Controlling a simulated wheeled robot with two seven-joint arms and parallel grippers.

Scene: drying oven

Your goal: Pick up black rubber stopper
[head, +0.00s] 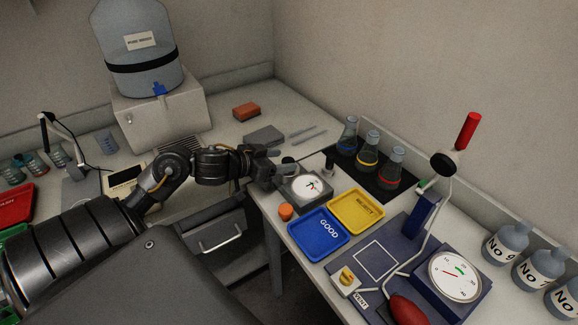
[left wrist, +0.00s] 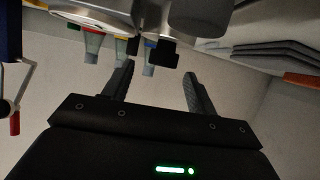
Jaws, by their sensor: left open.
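My left gripper (head: 279,168) is open at the left edge of the small dial scale (head: 312,186). In the left wrist view its two fingers (left wrist: 155,88) are spread with nothing between them. A small dark piece (head: 288,160), which may be the black rubber stopper, shows just beyond the fingertips behind the scale. Another dark upright piece (head: 329,164) stands to the right, near the flask mat. The upside-down left wrist view shows a black block (left wrist: 163,56) past the fingertips; I cannot tell which piece it is. My right gripper is not in view.
Three flasks (head: 368,153) stand on a black mat behind the scale. A yellow tray (head: 356,211), blue tray (head: 318,234) and orange cap (head: 286,212) lie in front. A grey block (head: 263,135) lies behind my gripper. A pressure gauge device (head: 455,275) stands at right.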

